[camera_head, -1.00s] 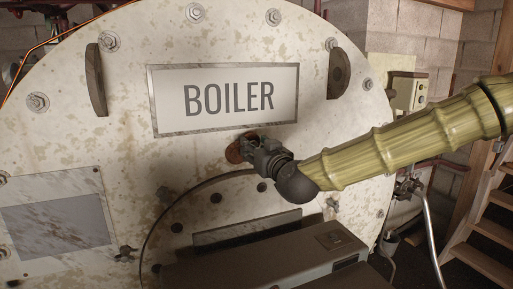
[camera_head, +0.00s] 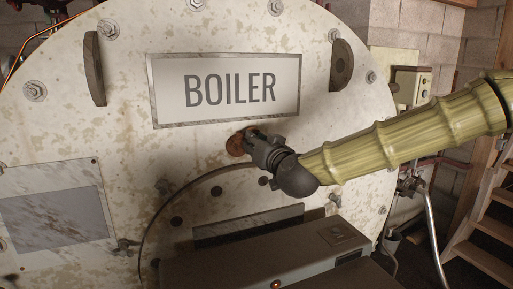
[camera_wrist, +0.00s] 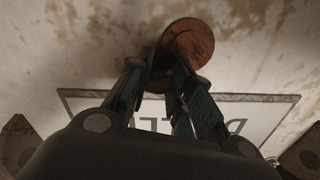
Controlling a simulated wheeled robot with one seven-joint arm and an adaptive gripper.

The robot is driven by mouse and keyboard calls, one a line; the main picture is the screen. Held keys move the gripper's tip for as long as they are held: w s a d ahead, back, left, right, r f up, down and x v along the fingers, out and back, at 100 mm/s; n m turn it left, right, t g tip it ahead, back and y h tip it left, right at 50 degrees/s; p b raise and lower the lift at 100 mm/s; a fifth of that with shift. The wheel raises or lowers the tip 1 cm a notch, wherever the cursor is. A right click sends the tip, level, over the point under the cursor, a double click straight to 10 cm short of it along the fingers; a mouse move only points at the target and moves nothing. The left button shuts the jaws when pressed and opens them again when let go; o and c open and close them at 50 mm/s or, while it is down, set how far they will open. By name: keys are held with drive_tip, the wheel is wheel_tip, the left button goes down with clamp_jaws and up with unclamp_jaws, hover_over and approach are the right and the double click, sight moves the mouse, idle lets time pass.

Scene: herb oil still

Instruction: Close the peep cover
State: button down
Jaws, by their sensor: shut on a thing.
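A small rusty round disc, which looks like the peep cover (camera_head: 235,146), sits on the boiler face just below the BOILER sign (camera_head: 228,91). In the wrist view the peep cover (camera_wrist: 190,42) is orange-brown, right at my fingertips. My gripper (camera_head: 250,136) reaches in from the right and covers the disc's right part. In the wrist view my gripper (camera_wrist: 170,62) has its fingers drawn together at the disc's lower edge, shut on it or on a small part of it. The exact contact is hidden. I see no open peep hole.
The pale, stained boiler face (camera_head: 120,150) fills most of the view. Bolts and two dark brackets (camera_head: 95,68) stick out from it. A grey panel (camera_head: 55,220) is at lower left. A wooden ladder (camera_head: 480,220) and a wall box (camera_head: 411,87) stand at right.

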drive_tip(key=shift+s+a+f+m+b, duration=0.25)
drive_tip(key=shift+a+f+m+b, duration=0.25)
drive_tip(key=shift+m+b, duration=1.7)
drive_tip(key=shift+s+a+f+m+b, duration=0.3)
drive_tip(key=shift+a+m+b, duration=0.3)
drive_tip(key=shift+m+b, duration=1.6)
drive_tip(key=shift+s+a+f+m+b, duration=0.2)
drive_tip(key=shift+a+f+m+b, duration=0.7)
drive_tip(key=shift+m, duration=2.2)
drive_tip(key=shift+d+r+b, duration=0.3)
drive_tip(key=shift+r+b, duration=0.1)
drive_tip(key=c, duration=1.3)
unclamp_jaws()
drive_tip(key=shift+s+d, duration=0.1)
drive_tip(key=shift+o, duration=0.2)
drive_tip(key=shift+r, duration=0.1)
